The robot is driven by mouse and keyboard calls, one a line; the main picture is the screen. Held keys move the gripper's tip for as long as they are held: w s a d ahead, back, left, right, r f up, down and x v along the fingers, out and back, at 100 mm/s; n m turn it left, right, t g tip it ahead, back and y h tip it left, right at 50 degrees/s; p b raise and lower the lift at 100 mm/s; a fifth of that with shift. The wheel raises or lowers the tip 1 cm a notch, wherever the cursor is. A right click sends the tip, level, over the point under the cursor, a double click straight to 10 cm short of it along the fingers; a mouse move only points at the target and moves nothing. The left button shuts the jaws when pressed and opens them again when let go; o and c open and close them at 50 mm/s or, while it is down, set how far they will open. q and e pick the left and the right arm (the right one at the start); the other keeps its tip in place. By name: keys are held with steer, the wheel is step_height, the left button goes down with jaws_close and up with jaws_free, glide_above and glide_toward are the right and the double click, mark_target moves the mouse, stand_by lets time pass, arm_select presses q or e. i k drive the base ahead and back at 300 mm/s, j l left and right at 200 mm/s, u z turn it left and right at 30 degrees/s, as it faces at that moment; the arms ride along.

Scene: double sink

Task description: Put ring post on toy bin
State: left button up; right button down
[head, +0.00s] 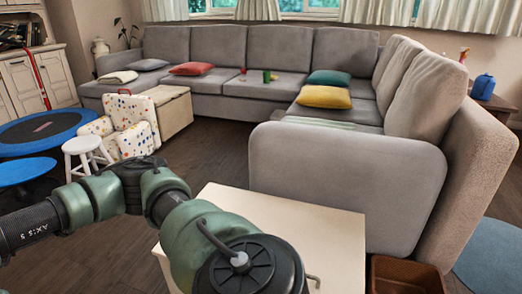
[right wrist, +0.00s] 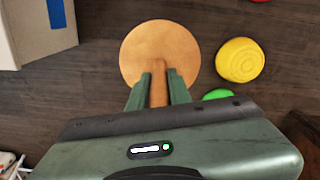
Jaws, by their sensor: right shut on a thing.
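The ring post (right wrist: 160,50) is a round, light-wood disc with a short wooden peg. It shows in the right wrist view, over a dark wood floor. My right gripper (right wrist: 160,82) is shut on the peg, with a green finger on each side. Whether the disc touches the floor cannot be told. A cream box with a pale flat top (head: 300,225) stands in front of the sofa in the head view; I cannot tell for sure whether it is the toy bin. My left gripper is not in view.
A yellow ring-like piece (right wrist: 239,60) and a partly hidden green piece (right wrist: 218,95) lie near the ring post. A pale box with a blue patch (right wrist: 40,35) is at upper left. A brown open bin (head: 405,276) and a grey sofa (head: 345,175) stand nearby.

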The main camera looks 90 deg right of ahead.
mark_target(270, 223)
steer(key=z, duration=1.45)
steer(key=i+l+z, duration=0.25)
steer(key=z, duration=0.2)
steer(key=i+l+z, duration=0.1)
steer(key=i+z, duration=0.2)
steer(key=z, duration=0.15)
